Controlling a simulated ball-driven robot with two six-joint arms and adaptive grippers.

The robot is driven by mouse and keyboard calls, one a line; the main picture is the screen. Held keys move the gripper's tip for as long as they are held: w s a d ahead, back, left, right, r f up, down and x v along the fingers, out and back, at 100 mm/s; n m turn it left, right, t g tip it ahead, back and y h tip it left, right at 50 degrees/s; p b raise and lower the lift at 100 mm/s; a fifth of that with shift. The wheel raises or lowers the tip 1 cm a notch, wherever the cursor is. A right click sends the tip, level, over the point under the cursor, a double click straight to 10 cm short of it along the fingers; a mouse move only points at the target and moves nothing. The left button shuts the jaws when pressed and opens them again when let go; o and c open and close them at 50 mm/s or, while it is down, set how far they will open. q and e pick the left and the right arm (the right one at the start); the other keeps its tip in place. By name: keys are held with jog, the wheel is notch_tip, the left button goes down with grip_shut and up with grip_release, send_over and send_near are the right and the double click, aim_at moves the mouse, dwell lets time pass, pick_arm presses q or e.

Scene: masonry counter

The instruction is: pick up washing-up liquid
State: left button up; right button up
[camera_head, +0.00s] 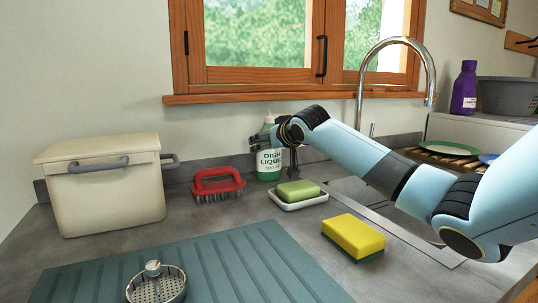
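The wrist hides part of the bottle's top right. I cannot tell whether the fingers touch or grip it. My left gripper is not in view.
A green soap on a white dish (299,203), a yellow sponge (353,236) and a red brush (217,185) lie nearby. A cream bin (100,200) stands left. A teal drying mat (230,265) holds a strainer (156,286). The sink and tap (430,75) are right; a purple bottle (464,90) stands beyond.

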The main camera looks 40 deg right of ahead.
jog(key=c, duration=0.9)
jog(key=shift+o, duration=0.2)
jog(key=shift+r, duration=0.1)
